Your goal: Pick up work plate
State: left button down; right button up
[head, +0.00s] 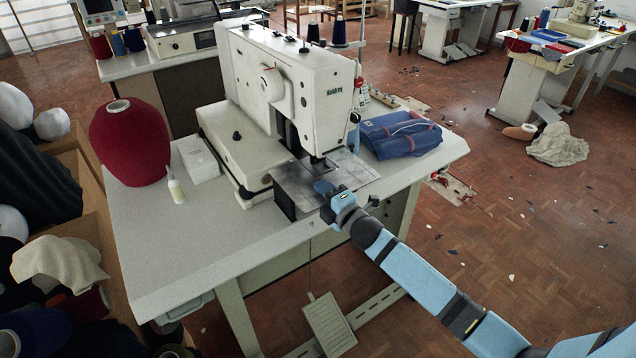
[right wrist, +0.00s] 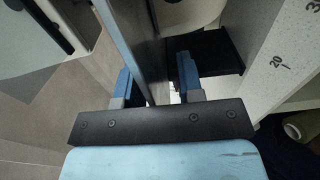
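The work plate (head: 296,182) is a thin grey metal sheet. It lies level under the head of the white buttonhole machine (head: 290,85), near the front edge of the table. My right gripper (head: 325,188) is at the plate's front edge in the head view. In the right wrist view, the two blue fingers of this gripper (right wrist: 157,82) stand apart, with the plate (right wrist: 150,45) seen nearly edge-on between them. The left finger is close to the plate; a gap shows beside the right finger. Whether either finger touches it, I cannot tell. My left gripper is not in view.
Folded blue denim (head: 400,134) lies right of the machine. A red thread cone (head: 130,142), a small white bottle (head: 176,190) and a white box (head: 198,158) stand on the left. The table's front left (head: 190,240) is clear. A pedal (head: 330,322) hangs below.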

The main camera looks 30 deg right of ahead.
grip_shut()
jog(key=shift+r, duration=0.2)
